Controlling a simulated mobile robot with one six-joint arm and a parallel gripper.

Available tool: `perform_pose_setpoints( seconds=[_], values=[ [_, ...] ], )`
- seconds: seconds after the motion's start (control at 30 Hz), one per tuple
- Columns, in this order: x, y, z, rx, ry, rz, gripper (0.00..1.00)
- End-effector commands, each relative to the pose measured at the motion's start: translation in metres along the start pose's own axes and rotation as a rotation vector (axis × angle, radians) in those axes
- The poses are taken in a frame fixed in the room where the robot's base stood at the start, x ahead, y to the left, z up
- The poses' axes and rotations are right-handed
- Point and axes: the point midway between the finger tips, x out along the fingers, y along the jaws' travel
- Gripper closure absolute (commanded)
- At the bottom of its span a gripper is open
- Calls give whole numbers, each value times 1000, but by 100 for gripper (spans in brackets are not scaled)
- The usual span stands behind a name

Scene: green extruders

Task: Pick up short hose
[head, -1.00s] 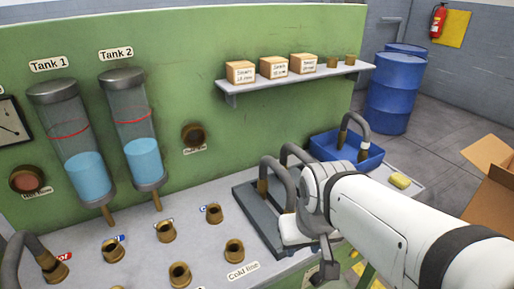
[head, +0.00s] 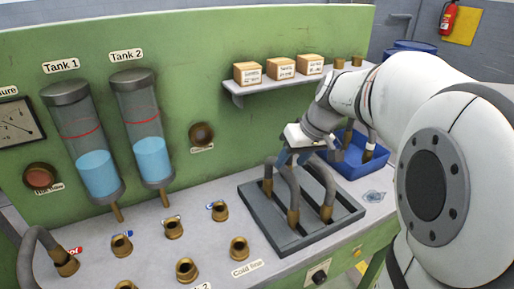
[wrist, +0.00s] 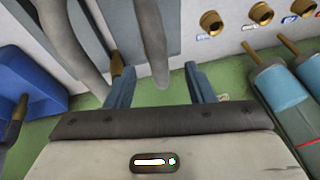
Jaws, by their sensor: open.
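Two grey arched hoses with brass ends stand on a dark tray (head: 258,222): a left hose (head: 287,178) and a right hose (head: 325,175). Which is shorter I cannot tell. My gripper (head: 292,158) is open at the back of the tray, by the tops of the hoses. In the wrist view, the left hose (wrist: 150,45) appears between the two blue fingers of my gripper (wrist: 162,88), without visible grip. The right hose (wrist: 66,45) passes outside the fingers. Another hose (head: 348,138) stands in a blue bin (head: 360,166), partly hidden by my arm.
Several brass fittings (head: 173,229) stick up from the bench left of the tray. A connected hose (head: 38,238) is at the far left. A shelf (head: 280,89) with boxes hangs above, and two tanks (head: 143,132) are on the green wall.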

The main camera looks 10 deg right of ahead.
Motion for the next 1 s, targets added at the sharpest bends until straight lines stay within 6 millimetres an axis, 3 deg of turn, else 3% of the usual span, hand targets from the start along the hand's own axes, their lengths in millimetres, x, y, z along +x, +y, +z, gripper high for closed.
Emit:
perform_pose_setpoints(
  seconds=[0.17,0.7,1.0],
  values=[
    [7,8,-14,-20,15,-19,51],
    [73,2,-9,-19,16,-17,51],
    [77,2,-8,-18,17,-15,53]
  ],
)
